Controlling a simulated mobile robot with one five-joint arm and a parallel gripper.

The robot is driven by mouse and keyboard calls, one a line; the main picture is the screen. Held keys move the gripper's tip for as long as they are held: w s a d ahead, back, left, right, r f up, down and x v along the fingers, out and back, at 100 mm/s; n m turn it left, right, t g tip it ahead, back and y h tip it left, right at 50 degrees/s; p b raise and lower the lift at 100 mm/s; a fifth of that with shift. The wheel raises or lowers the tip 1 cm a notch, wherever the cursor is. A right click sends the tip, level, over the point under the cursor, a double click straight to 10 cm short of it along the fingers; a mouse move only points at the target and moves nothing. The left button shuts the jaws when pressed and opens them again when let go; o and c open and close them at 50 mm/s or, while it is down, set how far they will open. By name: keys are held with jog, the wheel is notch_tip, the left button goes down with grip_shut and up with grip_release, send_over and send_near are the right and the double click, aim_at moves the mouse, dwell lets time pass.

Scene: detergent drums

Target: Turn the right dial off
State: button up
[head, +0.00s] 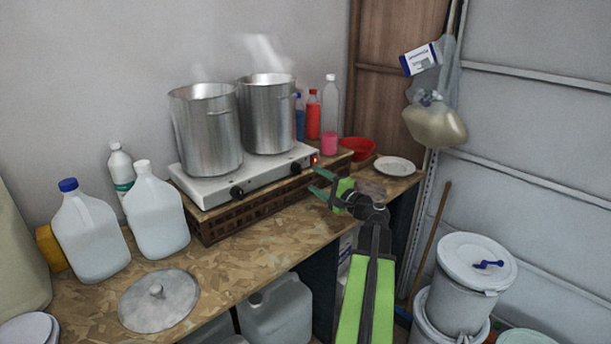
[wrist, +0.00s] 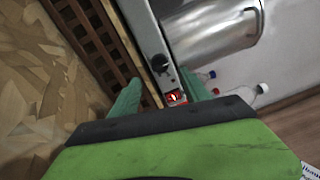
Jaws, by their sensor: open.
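The white double hotplate (head: 210,194) stands on a brown slatted crate (head: 225,222) on the counter. Its front has a left black dial (head: 237,193) and a right black dial (head: 296,165). A lit red switch (head: 315,160) is at the front's right end. My gripper (head: 317,181) is open, its green fingers pointing at the hotplate's right end. In the wrist view, the right dial (wrist: 160,63) lies beyond the fingertips, and the red switch (wrist: 175,97) shows between the fingers (wrist: 160,88). The fingers appear clear of the dial.
Two steaming metal pots (head: 208,135) (head: 268,120) stand on the hotplate. Bottles (head: 330,120), a red bowl (head: 357,148) and a white plate (head: 395,166) are behind and right of my gripper. White jugs (head: 158,215) and a round lid (head: 158,302) are at left. The front counter middle is clear.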

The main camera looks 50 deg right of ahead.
jog(key=s, duration=0.9)
jog(key=shift+s+a+f, duration=0.25)
jog(key=shift+s+a, duration=0.1)
jog(key=shift+a, duration=0.1)
